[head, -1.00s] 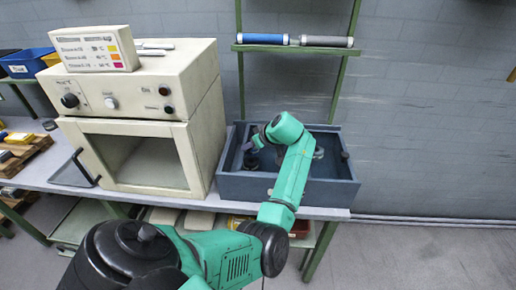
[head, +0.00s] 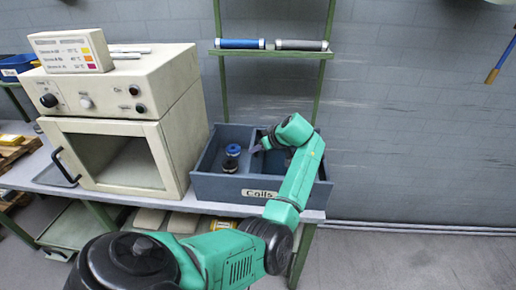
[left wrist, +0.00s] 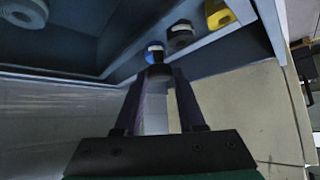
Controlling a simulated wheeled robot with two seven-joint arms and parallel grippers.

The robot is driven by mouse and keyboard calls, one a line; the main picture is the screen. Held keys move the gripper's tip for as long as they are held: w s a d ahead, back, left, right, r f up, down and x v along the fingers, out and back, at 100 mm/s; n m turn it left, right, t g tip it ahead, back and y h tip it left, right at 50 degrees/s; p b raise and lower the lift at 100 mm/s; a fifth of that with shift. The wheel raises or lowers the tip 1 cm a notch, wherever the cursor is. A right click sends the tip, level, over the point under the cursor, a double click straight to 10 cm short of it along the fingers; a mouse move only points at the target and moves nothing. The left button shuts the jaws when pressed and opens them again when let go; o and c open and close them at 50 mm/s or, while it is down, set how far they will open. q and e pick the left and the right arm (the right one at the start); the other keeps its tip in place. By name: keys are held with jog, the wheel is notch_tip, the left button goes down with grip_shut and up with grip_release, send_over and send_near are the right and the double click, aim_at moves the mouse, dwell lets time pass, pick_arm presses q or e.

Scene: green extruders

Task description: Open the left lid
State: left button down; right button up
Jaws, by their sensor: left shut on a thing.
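A blue-grey box labelled "Coils" (head: 205,184) stands on the bench, to the right of the beige oven. Its left compartment shows open from above, with a blue coil (head: 233,150) and a black coil (head: 230,165) inside. My left gripper (head: 255,150) is over the box near its middle divider. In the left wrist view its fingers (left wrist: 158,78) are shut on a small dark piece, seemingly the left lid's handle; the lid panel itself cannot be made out. The blue coil also shows there (left wrist: 155,48), just beyond the fingertips. My right gripper is not in view.
The beige oven (head: 180,115) stands close to the box's left side. A shelf (head: 270,54) with a blue and a grey tube is above the box. The left wrist view shows a yellow coil (left wrist: 218,15) and a grey coil (left wrist: 25,12). Floor is free at right.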

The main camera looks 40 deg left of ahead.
pick_arm(q)
jog(key=c, duration=0.5)
grip_release()
jog(key=shift+w, duration=0.1)
jog(key=shift+w+a, duration=0.1)
jog(key=b+v, duration=0.3)
jog(key=v, duration=1.1)
jog(key=shift+r, duration=0.2)
jog(key=shift+d, duration=0.2)
